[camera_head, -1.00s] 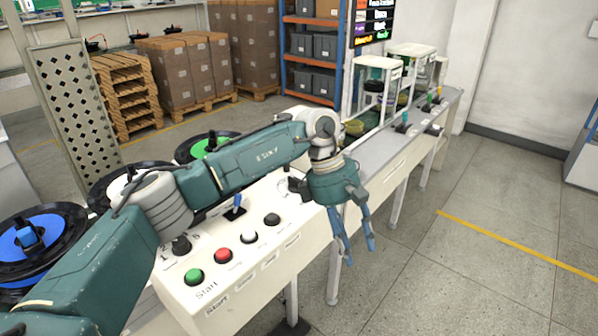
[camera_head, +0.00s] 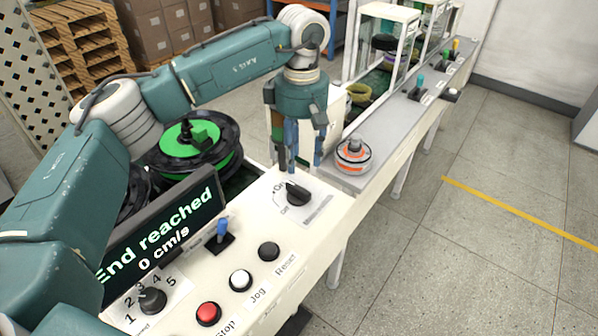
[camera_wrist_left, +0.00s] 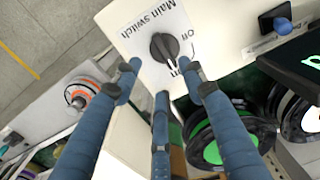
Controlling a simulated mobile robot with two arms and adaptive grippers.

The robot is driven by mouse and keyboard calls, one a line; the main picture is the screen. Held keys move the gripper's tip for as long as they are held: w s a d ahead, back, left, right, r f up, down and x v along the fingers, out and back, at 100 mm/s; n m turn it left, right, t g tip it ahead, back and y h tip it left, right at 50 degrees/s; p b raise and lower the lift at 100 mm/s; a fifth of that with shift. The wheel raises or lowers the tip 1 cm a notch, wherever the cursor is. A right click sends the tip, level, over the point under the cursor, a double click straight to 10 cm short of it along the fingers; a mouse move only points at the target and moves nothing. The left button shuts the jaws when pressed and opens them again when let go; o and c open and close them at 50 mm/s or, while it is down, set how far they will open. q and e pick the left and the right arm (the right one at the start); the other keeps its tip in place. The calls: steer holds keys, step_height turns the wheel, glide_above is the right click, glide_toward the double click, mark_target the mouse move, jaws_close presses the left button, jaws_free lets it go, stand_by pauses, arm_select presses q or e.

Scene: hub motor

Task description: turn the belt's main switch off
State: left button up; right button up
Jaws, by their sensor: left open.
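The main switch is a black rotary knob (camera_head: 298,194) on a white label plate, on top of the pale control panel (camera_head: 262,222). Its pointer end appears turned towards the "On" mark. In the left wrist view the knob (camera_wrist_left: 164,47) sits by the words "Main Switch", just beyond the fingertips. My left gripper (camera_head: 303,165) is open and empty, with its blue fingers pointing down just above and behind the knob. In the left wrist view the gripper's three fingers (camera_wrist_left: 160,72) are spread, apart from the knob. My right gripper is not in view.
A screen (camera_head: 160,232) reading "End reached 0 cm/s" stands left of the knob. A blue-handled lever (camera_head: 222,230) and black (camera_head: 269,251), white (camera_head: 241,279) and red (camera_head: 208,313) buttons are nearby. An orange-and-white part (camera_head: 353,156) sits to the right.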

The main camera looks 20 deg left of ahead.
mark_target(301, 187)
arm_select(q)
steer(key=shift+s+d+f+p, duration=0.15)
steer(key=shift+s+f+p, duration=0.15)
steer(key=shift+f, duration=0.35)
steer(key=shift+s+d+f+p, duration=0.15)
steer(key=shift+s+f, duration=0.2)
steer(key=shift+f, duration=0.25)
step_height(301, 187, down, 3)
steer(key=shift+w+f+p, duration=0.1)
steer(key=shift+f+p, duration=0.1)
steer(key=shift+p, duration=0.3)
steer(key=f, duration=0.3)
steer(key=shift+w+a+f+p, duration=0.15)
steer(key=shift+w+p, duration=0.05)
steer(key=shift+p, duration=0.15)
steer(key=c, duration=0.8)
jaws_close()
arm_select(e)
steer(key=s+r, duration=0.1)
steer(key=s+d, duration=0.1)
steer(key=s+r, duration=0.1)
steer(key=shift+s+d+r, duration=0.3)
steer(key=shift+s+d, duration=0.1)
